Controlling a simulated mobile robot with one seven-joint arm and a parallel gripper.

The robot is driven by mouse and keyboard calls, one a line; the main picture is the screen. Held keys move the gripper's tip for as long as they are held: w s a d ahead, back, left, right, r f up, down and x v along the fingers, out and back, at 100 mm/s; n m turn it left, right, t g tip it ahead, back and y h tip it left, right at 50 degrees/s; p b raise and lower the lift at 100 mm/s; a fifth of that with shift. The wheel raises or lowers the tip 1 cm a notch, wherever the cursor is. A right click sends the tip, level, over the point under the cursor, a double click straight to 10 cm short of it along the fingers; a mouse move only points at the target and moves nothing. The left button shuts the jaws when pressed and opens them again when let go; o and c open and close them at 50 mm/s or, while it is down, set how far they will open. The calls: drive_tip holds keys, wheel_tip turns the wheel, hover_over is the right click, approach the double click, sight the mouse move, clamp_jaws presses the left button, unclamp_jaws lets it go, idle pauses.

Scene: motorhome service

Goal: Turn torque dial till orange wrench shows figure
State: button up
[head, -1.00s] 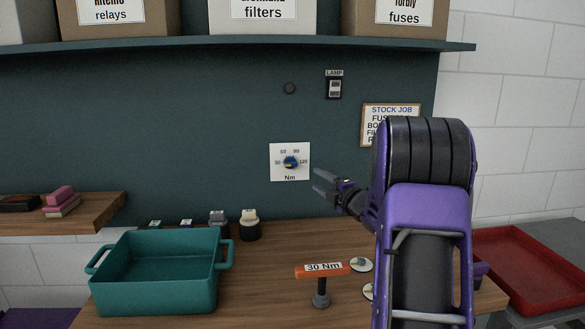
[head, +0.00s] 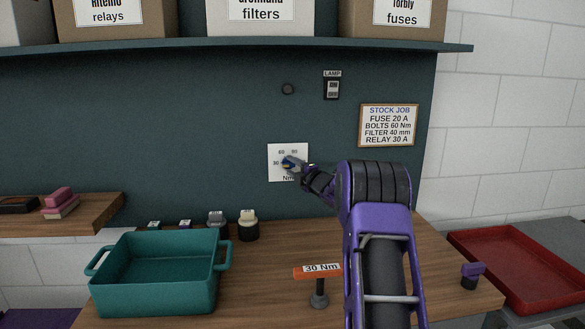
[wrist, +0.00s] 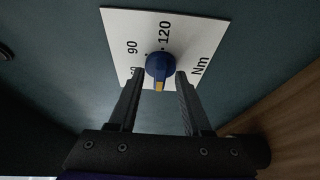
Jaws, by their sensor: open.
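The blue torque dial (wrist: 159,67) with a yellow pointer sits on a white plate (wrist: 122,27) marked 30, 60, 90, 120 and Nm. In the head view the plate (head: 274,174) is on the dark wall panel, partly covered by my gripper (head: 291,164). In the wrist view my open gripper (wrist: 160,80) has a finger on each side of the dial; I cannot tell whether they touch it. The orange wrench (head: 318,271) stands on a post on the bench, labelled 30 Nm. A framed stock job card (head: 388,126) reads "BOLTS 60 Nm".
A teal bin (head: 155,275) stands at the left of the wooden bench. Several small items stand behind it, including a cream-topped one (head: 248,225). A lamp switch (head: 332,85) is above the dial. A red tray (head: 520,268) lies at the right.

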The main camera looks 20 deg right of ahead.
clamp_jaws()
drive_tip(key=shift+f, duration=0.1)
idle(0.4)
drive_tip(key=shift+f+m+b, duration=0.2)
drive_tip(key=shift+m+b, duration=0.5)
drive_tip(key=shift+b, duration=0.45)
drive_tip(key=m+t+b, duration=0.1)
drive_tip(key=m+b, duration=0.1)
drive_tip(key=shift+f+m+t, duration=0.1)
drive_tip(key=shift+m+t, duration=0.2)
drive_tip(key=m, duration=0.3)
drive_tip(key=shift+a+t+h, duration=0.1)
drive_tip(key=shift+t+h, duration=0.3)
drive_tip(key=m+h, duration=0.1)
drive_tip(key=m, duration=0.2)
drive_tip(key=m+t+h, duration=0.1)
drive_tip(key=m, duration=0.2)
drive_tip(key=shift+a+h, duration=0.1)
drive_tip(key=shift+h, duration=0.2)
drive_tip(key=shift+m, duration=0.3)
